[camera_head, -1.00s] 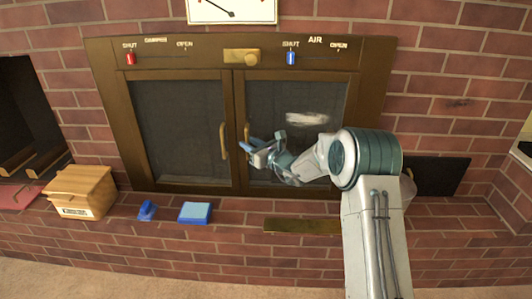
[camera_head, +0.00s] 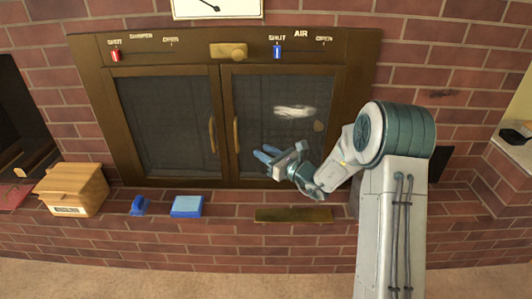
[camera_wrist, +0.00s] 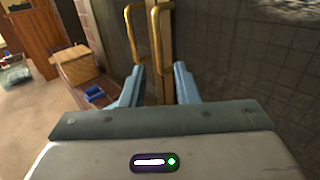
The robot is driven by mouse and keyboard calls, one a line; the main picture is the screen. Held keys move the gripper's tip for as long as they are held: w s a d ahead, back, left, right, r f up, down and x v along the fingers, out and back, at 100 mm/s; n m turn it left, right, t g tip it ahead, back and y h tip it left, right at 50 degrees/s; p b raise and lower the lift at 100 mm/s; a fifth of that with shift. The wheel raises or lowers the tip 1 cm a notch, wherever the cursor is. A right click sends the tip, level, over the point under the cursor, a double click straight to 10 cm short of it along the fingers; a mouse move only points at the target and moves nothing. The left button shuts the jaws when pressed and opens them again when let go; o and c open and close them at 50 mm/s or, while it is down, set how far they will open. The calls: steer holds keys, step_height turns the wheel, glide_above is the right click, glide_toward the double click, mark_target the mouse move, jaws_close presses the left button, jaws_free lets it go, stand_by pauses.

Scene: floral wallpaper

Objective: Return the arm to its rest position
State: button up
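My gripper (camera_head: 266,156) is in front of the lower part of the right glass door (camera_head: 280,110), below and to the right of the brass door handles (camera_head: 236,134). Its two blue fingers are apart. In the wrist view my gripper (camera_wrist: 160,84) shows nothing held between the fingers, and the handles (camera_wrist: 160,40) stand beyond them. My arm is bent, reaching in from the right side of the head view.
A wooden box (camera_head: 72,189), a small blue object (camera_head: 139,205) and a blue block (camera_head: 187,206) sit on the brick ledge. A brass plate (camera_head: 293,215) lies below the right door. Both doors look shut. Red (camera_head: 115,56) and blue (camera_head: 277,52) sliders are above.

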steer(key=shift+r, duration=0.1)
steer(key=s+a+r+n+g+h+p, duration=0.25)
steer(key=s+r+n+g+p, duration=1.05)
steer(key=s+r, duration=0.75)
steer(key=s+d+r+n+t+h+p, duration=0.3)
steer(key=s+d+r+n+h+p, duration=0.7)
steer(key=s+d+r+n+p, duration=0.3)
steer(key=shift+s+d+r+n+p, duration=0.3)
steer(key=shift+s+d+r+p, duration=0.4)
steer(key=shift+s+d+p, duration=1.2)
steer(key=shift+h, duration=0.25)
